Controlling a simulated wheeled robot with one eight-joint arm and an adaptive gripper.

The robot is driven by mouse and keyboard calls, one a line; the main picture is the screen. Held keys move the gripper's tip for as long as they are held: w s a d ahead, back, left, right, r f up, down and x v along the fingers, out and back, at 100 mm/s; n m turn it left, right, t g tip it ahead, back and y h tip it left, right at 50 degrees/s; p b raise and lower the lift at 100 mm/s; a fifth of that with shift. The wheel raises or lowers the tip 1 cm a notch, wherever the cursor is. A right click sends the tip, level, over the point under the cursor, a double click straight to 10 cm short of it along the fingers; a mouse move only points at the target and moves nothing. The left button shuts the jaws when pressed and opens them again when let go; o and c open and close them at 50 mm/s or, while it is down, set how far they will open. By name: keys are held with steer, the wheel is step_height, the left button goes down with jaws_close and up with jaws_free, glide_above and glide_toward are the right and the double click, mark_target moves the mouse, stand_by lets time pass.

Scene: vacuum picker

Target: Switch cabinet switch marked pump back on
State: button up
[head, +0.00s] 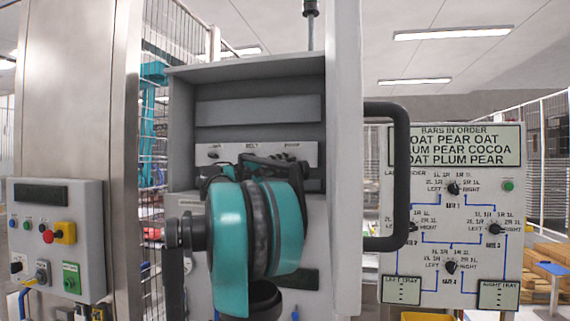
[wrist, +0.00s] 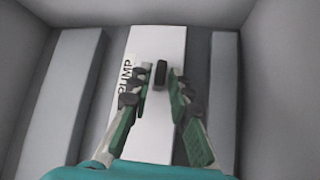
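In the wrist view a small black switch (wrist: 160,75) stands on a pale strip (wrist: 155,125), beside a label reading PUMP turned on its side. My gripper (wrist: 160,77) has its two green-and-grey fingers on either side of this switch. Narrow gaps seem to show between the fingertips and the switch, so the gripper looks open around it. Which way the switch is set cannot be told. In the head view the open grey cabinet (head: 180,125) holds the switch strip (head: 235,150), where BELT is readable. My teal arm hides the lower cabinet and much of my gripper.
A large dark handle (head: 402,175) stands at the right of the cabinet, on its open door's side. A sign panel (head: 455,275) with several knobs is farther right. A control box (head: 85,200) with a red button is on the left. Cabinet walls closely surround my gripper.

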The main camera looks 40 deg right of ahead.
jaws_close()
stand_by(0.3)
steer(key=n+y, duration=0.1)
steer(key=r+n+y, duration=0.1)
steer(key=shift+s+a+r+n+t, duration=0.1)
steer(key=shift+r+n+t, duration=0.1)
steer(key=shift+n+t, duration=0.15)
steer(key=shift+r+n+y, duration=0.35)
steer(key=shift+n+y, duration=0.3)
steer(key=shift+y, duration=0.05)
steer(key=shift+r+n+y, duration=0.35)
steer(key=shift+n+y, duration=0.25)
steer(key=shift+y, duration=0.1)
jaws_free()
